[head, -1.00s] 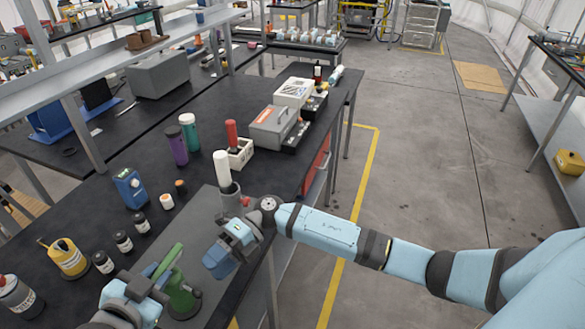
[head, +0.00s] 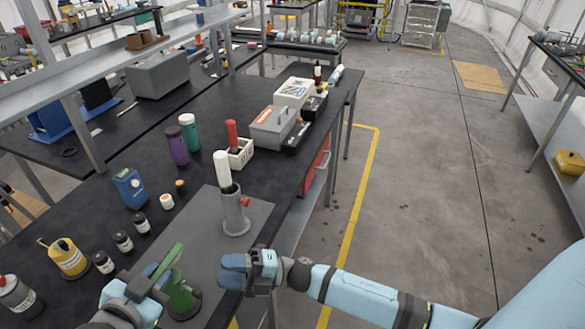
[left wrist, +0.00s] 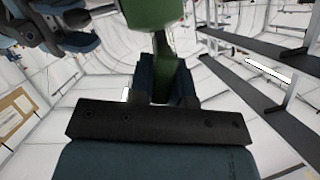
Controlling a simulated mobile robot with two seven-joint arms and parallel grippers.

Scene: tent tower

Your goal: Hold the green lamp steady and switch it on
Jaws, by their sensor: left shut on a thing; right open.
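The green lamp (head: 183,296) stands on a grey mat at the near edge of the bench. My left gripper (head: 152,276) is shut on it; the fingers hide part of its body. In the left wrist view the lamp (left wrist: 150,15) shows as a green shape at the top, between the blue fingers (left wrist: 155,80). My right gripper (head: 236,272) is open and empty, to the right of the lamp and apart from it. It also shows in the left wrist view at the upper left (left wrist: 75,30). I cannot make out the lamp's switch.
A grey lamp (head: 236,215) with a white top and red knob stands on the grey mat (head: 205,240) just beyond my right gripper. Small bottles (head: 122,241) and a yellow can (head: 68,258) stand to the left. The floor right of the bench is clear.

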